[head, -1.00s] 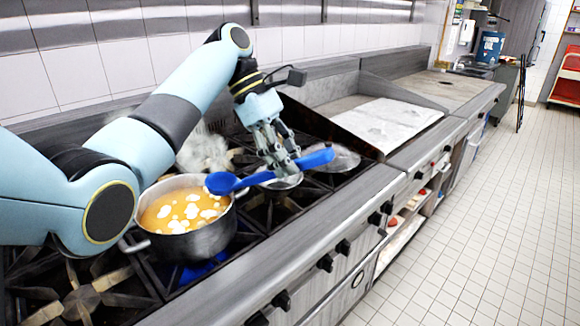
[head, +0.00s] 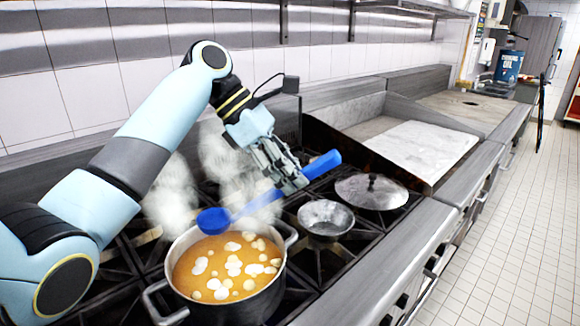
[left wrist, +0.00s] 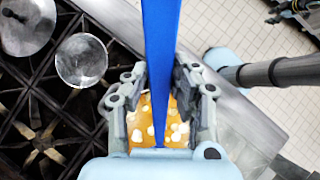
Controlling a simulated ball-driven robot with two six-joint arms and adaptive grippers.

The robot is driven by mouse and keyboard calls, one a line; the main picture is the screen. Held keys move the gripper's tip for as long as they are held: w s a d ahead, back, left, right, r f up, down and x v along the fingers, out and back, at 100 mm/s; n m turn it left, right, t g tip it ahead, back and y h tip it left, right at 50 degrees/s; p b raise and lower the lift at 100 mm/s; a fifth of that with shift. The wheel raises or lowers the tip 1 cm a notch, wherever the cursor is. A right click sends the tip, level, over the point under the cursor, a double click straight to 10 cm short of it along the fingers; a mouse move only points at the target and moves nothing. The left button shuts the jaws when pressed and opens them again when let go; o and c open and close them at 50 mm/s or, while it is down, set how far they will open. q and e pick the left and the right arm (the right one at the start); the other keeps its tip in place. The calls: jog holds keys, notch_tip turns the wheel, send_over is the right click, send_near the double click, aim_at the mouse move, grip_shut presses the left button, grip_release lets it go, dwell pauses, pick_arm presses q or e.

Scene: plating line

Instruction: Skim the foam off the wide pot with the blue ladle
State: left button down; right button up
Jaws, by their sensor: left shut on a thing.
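The wide pot (head: 283,285) stands on the stove, full of orange liquid with white foam patches (head: 233,263) on top. It shows in part between my fingers in the left wrist view. My left gripper (head: 290,182) is shut on the handle of the blue ladle (head: 322,165), up and to the right of the pot. The ladle's bowl (head: 214,221) hangs over the pot's far left rim, above the liquid. In the left wrist view the blue handle (left wrist: 160,70) runs between the fingers (left wrist: 158,100).
A small metal bowl (head: 326,219) sits on the stove right of the pot. A round lid (head: 371,191) with a knob lies beyond it. Steam (head: 172,195) rises behind the pot. A griddle (head: 425,150) is farther right.

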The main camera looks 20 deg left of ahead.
pick_arm(q)
jog(key=shift+f, duration=0.5)
jog(key=shift+a+f, duration=0.15)
jog(key=shift+f, duration=0.75)
notch_tip(320, 180, down, 9)
pick_arm(e)
jog(key=shift+a+f, duration=0.15)
jog(key=shift+f, duration=0.05)
jog(key=shift+a, duration=0.1)
